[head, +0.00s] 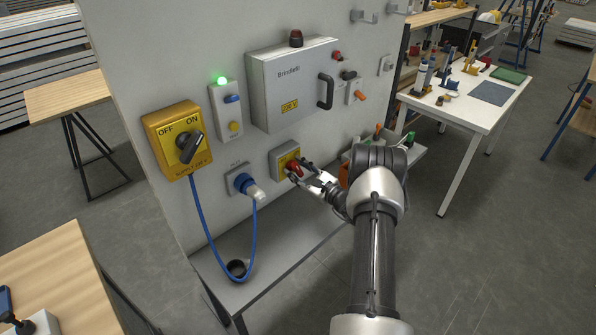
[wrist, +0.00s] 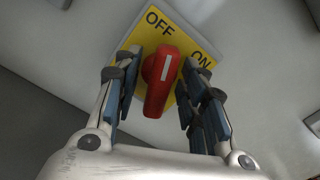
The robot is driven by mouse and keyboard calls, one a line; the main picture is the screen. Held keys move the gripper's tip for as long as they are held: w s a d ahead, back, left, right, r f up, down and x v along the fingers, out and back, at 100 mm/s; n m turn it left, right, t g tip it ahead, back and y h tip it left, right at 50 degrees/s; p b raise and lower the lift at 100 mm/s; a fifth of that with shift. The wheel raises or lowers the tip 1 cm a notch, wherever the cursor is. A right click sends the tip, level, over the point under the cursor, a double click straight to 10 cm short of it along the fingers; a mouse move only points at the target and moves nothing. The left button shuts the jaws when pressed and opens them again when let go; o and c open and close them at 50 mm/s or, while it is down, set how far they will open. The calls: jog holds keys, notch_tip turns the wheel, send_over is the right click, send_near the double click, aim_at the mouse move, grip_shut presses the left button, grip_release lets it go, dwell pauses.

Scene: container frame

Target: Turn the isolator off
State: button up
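The red rotary handle (wrist: 160,80) sits on a yellow plate (wrist: 183,22) marked OFF and ON. In the wrist view its white-marked end points upward, between the two words and nearer OFF; its exact setting is hard to tell. In the head view the red handle (head: 293,167) is low on the panel, below the grey cabinet. My gripper (wrist: 157,82) is open, with a finger on each side of the handle and visible gaps to it. In the head view my gripper (head: 304,172) reaches the handle from the right and partly covers it.
A yellow switch box (head: 160,150) with a black handle, also marked OFF and ON, is at left. Its handle points toward ON. A blue plug (head: 243,183) with a looping blue cable is close left of my gripper. A lit green lamp (head: 222,80) is above. A grey shelf (head: 275,275) runs below.

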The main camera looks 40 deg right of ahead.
jog(key=shift+c, duration=0.5)
jog(key=shift+s+r, duration=0.1)
jog(key=shift+r, duration=0.1)
grip_shut()
